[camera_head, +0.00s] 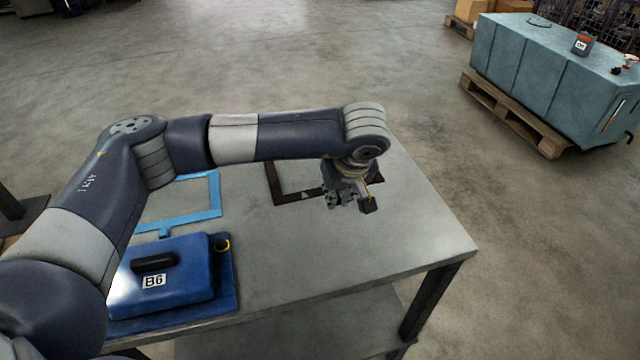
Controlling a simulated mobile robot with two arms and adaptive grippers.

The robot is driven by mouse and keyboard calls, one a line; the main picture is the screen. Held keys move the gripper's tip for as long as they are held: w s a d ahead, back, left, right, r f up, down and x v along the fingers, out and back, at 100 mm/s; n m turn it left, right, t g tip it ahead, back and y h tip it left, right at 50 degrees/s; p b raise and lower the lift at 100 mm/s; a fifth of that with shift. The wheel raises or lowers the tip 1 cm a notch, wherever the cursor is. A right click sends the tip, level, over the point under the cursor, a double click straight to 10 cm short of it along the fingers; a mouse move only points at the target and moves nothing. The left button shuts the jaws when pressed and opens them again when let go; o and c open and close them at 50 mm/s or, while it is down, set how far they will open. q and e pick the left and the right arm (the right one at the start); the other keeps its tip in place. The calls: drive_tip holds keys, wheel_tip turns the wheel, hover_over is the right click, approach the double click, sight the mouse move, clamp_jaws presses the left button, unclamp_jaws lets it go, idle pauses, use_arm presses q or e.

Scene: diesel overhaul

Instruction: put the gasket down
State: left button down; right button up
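A flat dark brown frame (284,198) lies at the middle back of the grey table, partly hidden behind my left arm and gripper. A flat light-blue frame (200,216) lies to its left, partly under the arm in the picture. I cannot tell for sure which of the two is the gasket. My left gripper (352,203) points down over the table at the right end of the dark frame. Its fingers look apart, with nothing clearly between them. I cannot tell whether it touches the frame. My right gripper is not in view.
A blue case (178,275) labelled B6, with a black handle, sits at the table's front left. The tabletop (410,230) is clear on the right and in front of the gripper. A blue-grey crate (530,60) stands on a wooden pallet (510,112) at the back right.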

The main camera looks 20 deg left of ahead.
use_arm(q)
drive_tip(key=w+a, duration=0.1)
drive_tip(key=w, duration=0.1)
drive_tip(key=w+a, duration=0.1)
drive_tip(key=w, duration=0.1)
drive_tip(key=w+a, duration=0.2)
drive_tip(key=shift+w+f, duration=0.2)
drive_tip(key=shift+f, duration=0.2)
wheel_tip(320, 180, down, 3)
drive_tip(key=shift+r+b, duration=0.1)
drive_tip(key=shift+b, duration=0.8)
drive_tip(key=shift+f, duration=0.4)
drive_tip(key=shift+w, duration=0.1)
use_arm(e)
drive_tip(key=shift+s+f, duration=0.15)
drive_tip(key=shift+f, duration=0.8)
use_arm(q)
drive_tip(key=shift+f+b, duration=0.35)
drive_tip(key=shift+b, duration=0.15)
drive_tip(key=c, duration=1.5)
unclamp_jaws()
drive_tip(key=shift+o, duration=0.2)
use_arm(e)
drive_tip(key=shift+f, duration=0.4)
